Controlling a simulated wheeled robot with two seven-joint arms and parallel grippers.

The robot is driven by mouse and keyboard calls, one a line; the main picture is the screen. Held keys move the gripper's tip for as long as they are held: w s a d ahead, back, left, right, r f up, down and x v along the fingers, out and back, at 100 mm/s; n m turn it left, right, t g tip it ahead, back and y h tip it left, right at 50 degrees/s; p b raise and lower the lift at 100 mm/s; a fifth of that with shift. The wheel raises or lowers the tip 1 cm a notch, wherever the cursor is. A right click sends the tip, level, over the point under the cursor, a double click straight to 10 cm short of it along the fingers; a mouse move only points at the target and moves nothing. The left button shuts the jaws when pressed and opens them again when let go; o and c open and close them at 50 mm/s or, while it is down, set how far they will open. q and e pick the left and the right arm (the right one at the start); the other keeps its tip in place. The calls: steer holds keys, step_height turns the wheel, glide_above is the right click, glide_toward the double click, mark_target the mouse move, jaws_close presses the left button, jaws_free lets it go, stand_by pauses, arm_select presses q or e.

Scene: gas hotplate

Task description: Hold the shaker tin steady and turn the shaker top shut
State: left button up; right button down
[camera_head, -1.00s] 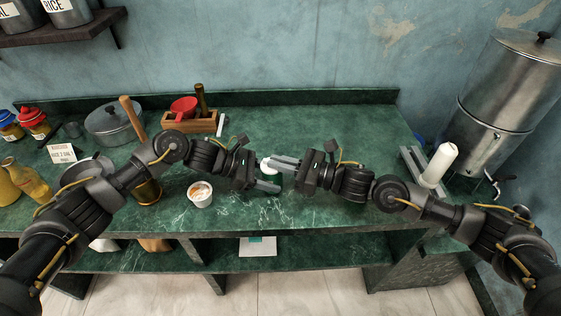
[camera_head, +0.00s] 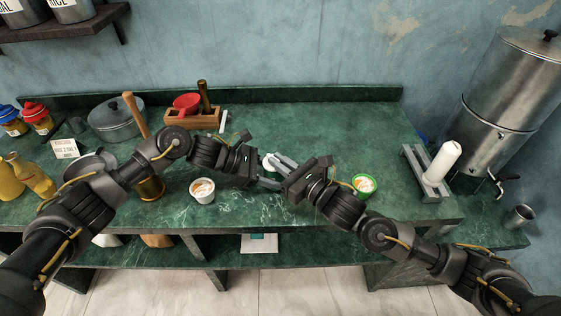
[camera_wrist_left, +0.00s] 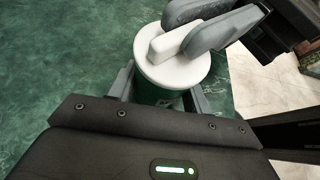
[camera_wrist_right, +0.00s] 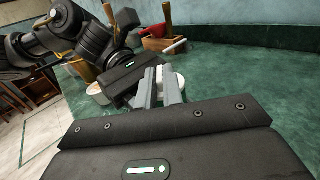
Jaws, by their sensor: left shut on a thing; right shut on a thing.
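The shaker tin is a dark green body (camera_wrist_left: 152,95) seen just below its top in the left wrist view. My left gripper (camera_wrist_left: 163,98) is shut around it, one finger on each side. The shaker top is a round white cap (camera_wrist_left: 185,73) with a raised white bar across it. My right gripper (camera_wrist_right: 160,88) is shut on that bar from the side. In the head view the white top (camera_head: 267,160) shows between my left gripper (camera_head: 268,180) and my right gripper (camera_head: 278,163); the tin is mostly hidden there by the fingers.
A white cup (camera_head: 202,192) stands left of the grippers, and a green-rimmed cup (camera_head: 365,185) lies close by my right wrist. A wooden box (camera_head: 192,119) and a lidded pot (camera_head: 117,121) stand behind. A white roll (camera_head: 441,163) stands right.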

steer(key=c, duration=1.5)
jaws_free()
steer(key=v, duration=1.2)
arm_select(q)
steer(key=o, duration=0.8)
